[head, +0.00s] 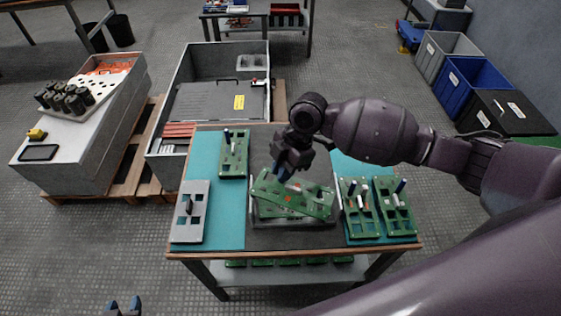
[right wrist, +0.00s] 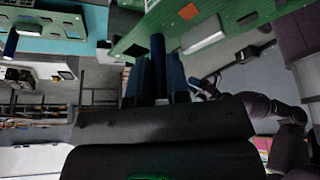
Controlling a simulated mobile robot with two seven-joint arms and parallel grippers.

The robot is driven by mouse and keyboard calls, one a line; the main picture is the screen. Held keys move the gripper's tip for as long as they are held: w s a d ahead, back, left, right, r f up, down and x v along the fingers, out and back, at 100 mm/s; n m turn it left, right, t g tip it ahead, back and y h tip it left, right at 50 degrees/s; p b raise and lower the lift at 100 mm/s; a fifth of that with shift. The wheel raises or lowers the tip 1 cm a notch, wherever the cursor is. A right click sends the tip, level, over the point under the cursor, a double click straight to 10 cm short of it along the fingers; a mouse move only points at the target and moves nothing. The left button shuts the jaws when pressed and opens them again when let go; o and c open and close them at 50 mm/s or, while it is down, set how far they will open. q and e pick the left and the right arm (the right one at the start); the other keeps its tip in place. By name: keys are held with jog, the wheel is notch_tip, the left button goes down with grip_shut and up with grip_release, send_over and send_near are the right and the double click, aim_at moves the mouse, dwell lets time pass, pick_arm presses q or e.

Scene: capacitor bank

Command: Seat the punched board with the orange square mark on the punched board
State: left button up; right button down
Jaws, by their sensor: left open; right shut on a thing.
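My right gripper (head: 283,172) is shut on the blue post of a green punched board (head: 312,203), which hangs tilted over the middle of the table. In the right wrist view an orange square mark (right wrist: 188,12) shows on this board, and the blue post (right wrist: 157,65) stands between the fingers (right wrist: 160,85). Below the held board, another green punched board (head: 262,211) lies in a grey frame (head: 254,222), mostly hidden. I cannot tell whether the two boards touch. My left gripper (head: 123,306) is open and empty at the bottom left, away from the table.
A green board (head: 234,165) lies at the table's back left. Two more boards (head: 359,220) (head: 394,220) lie on the right mat. A grey plate with square holes (head: 190,230) lies at the front left. Teal mat (head: 229,210) is bare between the plate and frame.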

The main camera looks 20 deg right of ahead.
jog(key=n+g, duration=0.1)
jog(key=n, duration=0.1)
jog(key=w+r+n, duration=0.1)
jog(key=n, duration=0.2)
jog(key=shift+w+r+g+h+b, duration=0.2)
jog(key=shift+g+h+b, duration=0.2)
jog(key=shift+f+b, duration=1.2)
jog(key=shift+f, duration=0.7)
jog(key=shift+f+b, duration=0.4)
jog(key=shift+f, duration=0.75)
pick_arm(q)
notch_tip(320, 180, down, 4)
jog(key=shift+w+d+f+b, duration=0.15)
jog(key=shift+b, duration=0.15)
pick_arm(e)
jog(key=shift+f, duration=0.1)
pick_arm(q)
jog(key=shift+s+f, duration=0.25)
jog(key=shift+w+r, duration=0.1)
jog(key=shift+r, duration=0.2)
jog(key=shift+f, duration=0.5)
pick_arm(e)
jog(key=shift+f, duration=0.45)
pick_arm(q)
jog(key=shift+s+f+b, duration=0.2)
jog(key=shift+b, duration=0.1)
pick_arm(e)
jog(key=shift+f, duration=0.5)
